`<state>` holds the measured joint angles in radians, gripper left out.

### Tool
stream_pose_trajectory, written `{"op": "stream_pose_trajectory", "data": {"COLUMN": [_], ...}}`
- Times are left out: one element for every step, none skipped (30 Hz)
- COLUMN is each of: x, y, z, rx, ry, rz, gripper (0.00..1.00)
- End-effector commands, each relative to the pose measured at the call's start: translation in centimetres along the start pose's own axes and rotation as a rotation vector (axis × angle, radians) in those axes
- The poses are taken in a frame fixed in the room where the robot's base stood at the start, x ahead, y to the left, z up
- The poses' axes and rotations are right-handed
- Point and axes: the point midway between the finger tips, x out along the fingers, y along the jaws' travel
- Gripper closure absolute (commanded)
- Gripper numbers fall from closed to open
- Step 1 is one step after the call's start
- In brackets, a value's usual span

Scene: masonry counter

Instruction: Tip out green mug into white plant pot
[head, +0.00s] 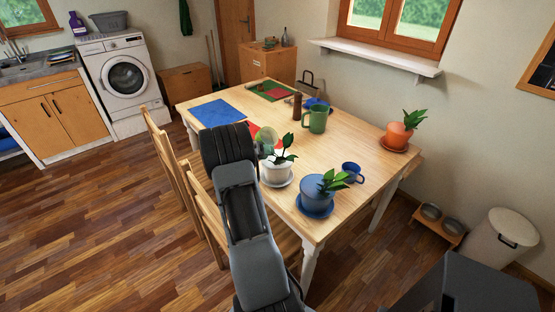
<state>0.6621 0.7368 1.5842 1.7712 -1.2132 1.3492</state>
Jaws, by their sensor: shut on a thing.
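A green mug (317,120) stands upright on the wooden table, its handle to the left. Its inside cannot be seen from here. A white plant pot (276,173) with a leafy plant stands on a saucer nearer the front edge, to the left of and nearer than the mug. My arm rises from the bottom of the view, and its dark upper joint covers part of the table left of the white pot. My gripper does not show; the arm hides that area. A pale greenish rounded thing (266,142) shows beside the joint, partly covered; I cannot tell what it is.
A blue-grey pot (317,202) and a blue mug (351,172) stand right of the white pot. An orange pot (398,135) is at the right end. A brown shaker (297,106) is near the green mug. Chairs (205,200) line the left side.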

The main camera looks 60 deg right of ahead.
Motion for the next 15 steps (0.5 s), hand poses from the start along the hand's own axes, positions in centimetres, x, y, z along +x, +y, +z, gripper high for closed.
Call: {"op": "stream_pose_trajectory", "data": {"x": [-0.01,0.00,0.00,0.00,0.00,0.00,0.00,0.00,0.00,0.00,0.00,0.00,0.00,0.00,-0.01], "y": [-0.07,-0.08,-0.10,-0.11,-0.12,-0.13,-0.14,-0.14,-0.15,-0.16,-0.17,-0.19,-0.20,-0.19,-0.20], "z": [0.04,0.03,0.03,0.02,0.02,0.02,0.02,0.02,0.03,0.04,0.04,0.05,0.05,0.06,0.07], "rx": [0.007,0.011,0.015,0.018,0.021,0.025,0.029,0.033,0.037,0.041,0.045,0.050,0.053,0.056,0.060], "ry": [-0.001,-0.001,0.000,-0.001,-0.001,-0.001,-0.001,-0.001,-0.001,-0.001,-0.001,-0.001,-0.001,-0.001,-0.001], "rz": [0.003,0.005,0.008,0.010,0.012,0.015,0.017,0.020,0.023,0.025,0.028,0.031,0.033,0.035,0.037], "gripper": [0.99,0.99,0.99,0.99,0.99,0.99,0.99,0.99,0.99,0.99,0.99,0.99,0.99,0.99,0.99]}}
